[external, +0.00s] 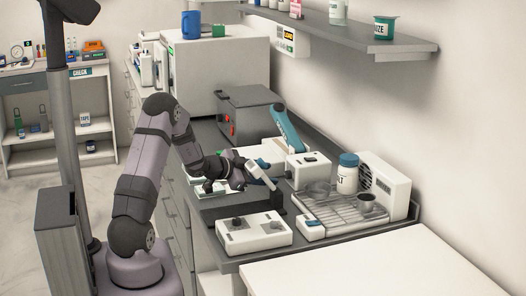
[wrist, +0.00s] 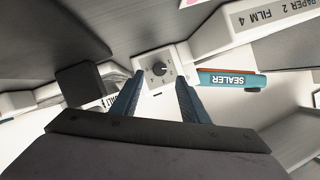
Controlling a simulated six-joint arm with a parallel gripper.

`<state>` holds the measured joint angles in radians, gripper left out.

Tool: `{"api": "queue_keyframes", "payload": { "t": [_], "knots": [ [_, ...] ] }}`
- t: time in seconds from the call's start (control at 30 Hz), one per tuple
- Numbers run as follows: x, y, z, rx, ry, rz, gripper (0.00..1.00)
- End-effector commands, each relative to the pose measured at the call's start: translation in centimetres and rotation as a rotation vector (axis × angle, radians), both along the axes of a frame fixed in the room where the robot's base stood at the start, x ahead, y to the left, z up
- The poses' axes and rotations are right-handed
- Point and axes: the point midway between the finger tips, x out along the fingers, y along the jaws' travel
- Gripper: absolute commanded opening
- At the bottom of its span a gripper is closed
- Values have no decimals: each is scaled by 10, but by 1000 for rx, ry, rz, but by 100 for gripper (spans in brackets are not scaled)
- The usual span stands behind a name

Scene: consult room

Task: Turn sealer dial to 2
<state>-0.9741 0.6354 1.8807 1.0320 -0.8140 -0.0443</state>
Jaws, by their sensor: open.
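In the wrist view the dial (wrist: 159,69) is a small dark round knob on a white box face with marks around it. A pale pointer line shows on it, but the setting is too small to read. The teal sealer arm (wrist: 231,79), marked SEALER, lies to its right; it also shows in the external view (external: 287,129). My gripper (wrist: 161,80) has its two blue fingers apart, one on each side of the dial in the picture, with nothing between them. I cannot tell whether they touch it. In the external view my gripper (external: 264,168) is over the counter beside the sealer.
A label reading PAPER 2 FILM 4 (wrist: 275,14) is at the upper right. A white box with dark knobs (external: 253,234) stands in front. A shelf (external: 350,33) hangs above.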

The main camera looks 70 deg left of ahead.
Motion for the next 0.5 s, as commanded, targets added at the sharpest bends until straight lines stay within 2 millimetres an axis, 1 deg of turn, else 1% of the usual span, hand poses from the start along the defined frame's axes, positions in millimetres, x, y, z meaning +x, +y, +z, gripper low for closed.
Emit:
{"api": "queue_keyframes", "payload": {
  "t": [0.3, 0.5],
  "knots": [
    [36, 9, -13, -1, 2, -1, 41],
    [51, 13, -18, 0, 0, 0, 41]
  ]
}}
